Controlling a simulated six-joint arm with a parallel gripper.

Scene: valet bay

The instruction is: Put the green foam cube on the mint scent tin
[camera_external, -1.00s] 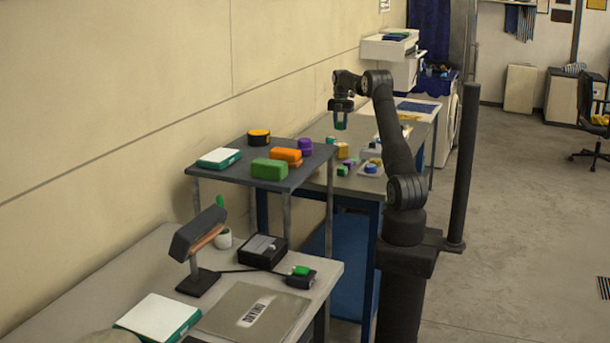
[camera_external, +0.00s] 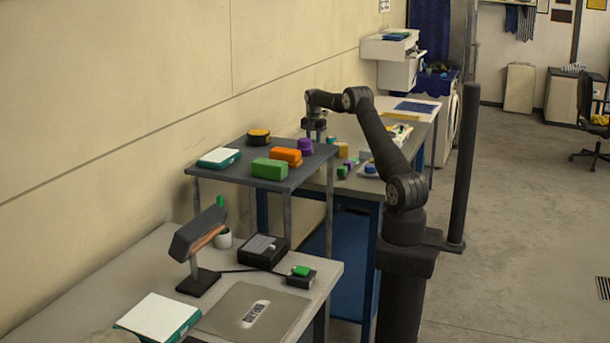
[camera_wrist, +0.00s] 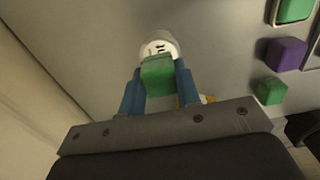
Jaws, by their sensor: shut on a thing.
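In the wrist view my gripper (camera_wrist: 158,82) is shut on a green foam cube (camera_wrist: 157,76), held between its two blue fingers. A round whitish tin with dark marks on its lid (camera_wrist: 160,46), seemingly the mint scent tin, shows just past the cube, which overlaps part of it. I cannot tell whether cube and tin touch. In the external view my gripper (camera_external: 315,128) points down behind the raised shelf's far end; the held cube and the tin are hidden there.
A purple cube (camera_wrist: 287,54), another green cube (camera_wrist: 271,91) and a tray edge (camera_wrist: 273,14) lie to the right in the wrist view. A yellow thing is partly hidden behind the gripper. The grey shelf (camera_external: 232,172) carries a purple item (camera_external: 305,146) close to my gripper.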

